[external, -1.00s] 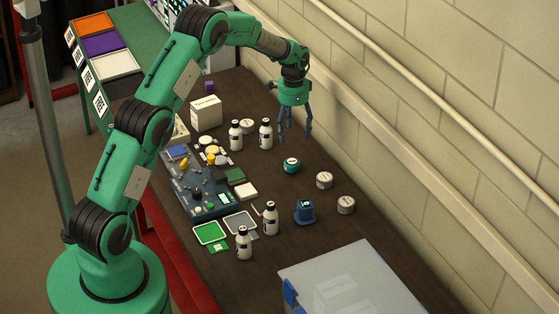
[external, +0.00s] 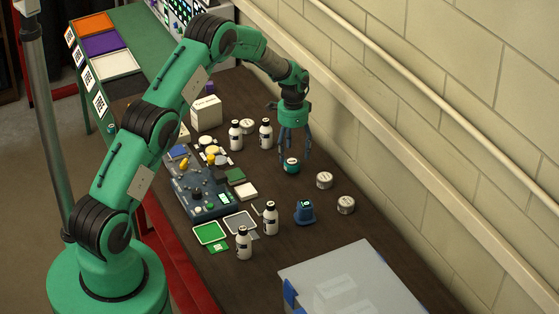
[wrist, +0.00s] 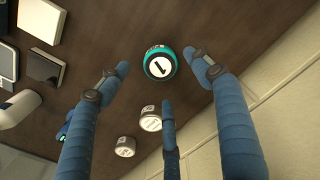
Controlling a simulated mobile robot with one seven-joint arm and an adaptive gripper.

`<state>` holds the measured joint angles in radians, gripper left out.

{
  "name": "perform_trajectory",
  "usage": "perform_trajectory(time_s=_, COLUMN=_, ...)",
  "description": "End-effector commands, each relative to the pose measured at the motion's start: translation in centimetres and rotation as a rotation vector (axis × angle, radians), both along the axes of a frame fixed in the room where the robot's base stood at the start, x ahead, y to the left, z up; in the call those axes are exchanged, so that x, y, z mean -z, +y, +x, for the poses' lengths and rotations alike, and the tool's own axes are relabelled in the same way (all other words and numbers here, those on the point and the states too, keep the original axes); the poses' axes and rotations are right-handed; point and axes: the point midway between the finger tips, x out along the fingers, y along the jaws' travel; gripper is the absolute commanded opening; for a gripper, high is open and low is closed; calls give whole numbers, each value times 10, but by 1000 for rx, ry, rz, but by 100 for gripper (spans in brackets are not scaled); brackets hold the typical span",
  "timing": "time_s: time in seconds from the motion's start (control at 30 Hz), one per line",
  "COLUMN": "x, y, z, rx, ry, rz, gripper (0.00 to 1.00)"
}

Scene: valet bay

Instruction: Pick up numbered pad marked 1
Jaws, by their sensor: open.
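The numbered pad marked 1 (wrist: 160,65) is a small round teal puck with a white top. In the wrist view it sits on the dark table between my finger tips, its black 1 appearing sideways. In the external view the teal pad (external: 291,166) stands near the middle of the table. My gripper (external: 294,152) points down right above it, its blue fingers spread and overlapping it in the picture. In the wrist view my gripper (wrist: 162,82) has its fingers apart around the pad, with nothing held. Whether any finger touches the pad cannot be told.
Two pale round pads (external: 324,181) (external: 346,205) stand nearby to the right. A blue device (external: 305,212) stands in front. A clear-lidded box (external: 345,285) is at the near end. The wall runs along the right.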

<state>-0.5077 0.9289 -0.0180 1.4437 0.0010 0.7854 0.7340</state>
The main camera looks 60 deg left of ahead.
Motion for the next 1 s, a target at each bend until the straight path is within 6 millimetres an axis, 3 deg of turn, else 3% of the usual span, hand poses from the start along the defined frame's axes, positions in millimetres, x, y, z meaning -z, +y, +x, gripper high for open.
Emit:
perform_trajectory(time_s=0.47, x=5, y=0, z=-1, rx=0, ry=1, rz=-1, gripper=65)
perform_trajectory(time_s=1.0, x=50, y=2, z=-1, rx=0, ry=1, rz=-1, gripper=65)
